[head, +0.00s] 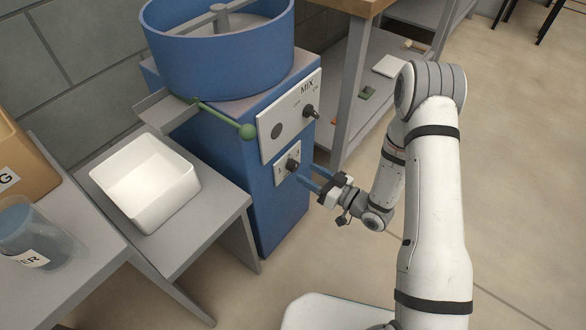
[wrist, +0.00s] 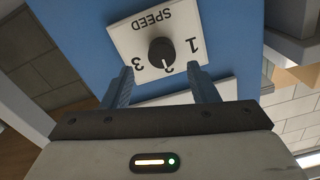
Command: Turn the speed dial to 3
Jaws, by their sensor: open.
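The speed dial (head: 292,165) is a small black knob on a white plate on the front of the blue mixer (head: 279,215), below the larger panel. In the wrist view the plate is upside down, with the word SPEED and the marks 1, 2 and 3 around the black dial (wrist: 161,52). The dial's pointer appears to be at 2, partly hard to read. My gripper (head: 308,175) is open in front of the dial. In the wrist view its two blue fingers (wrist: 160,78) stand apart, one to each side below the dial, not closed on it.
The panel marked MIX (head: 290,117) has another black knob (head: 311,112) above. A lever with a green ball (head: 248,131) sticks out to the left. A white tray (head: 148,213) sits on a grey stand at left.

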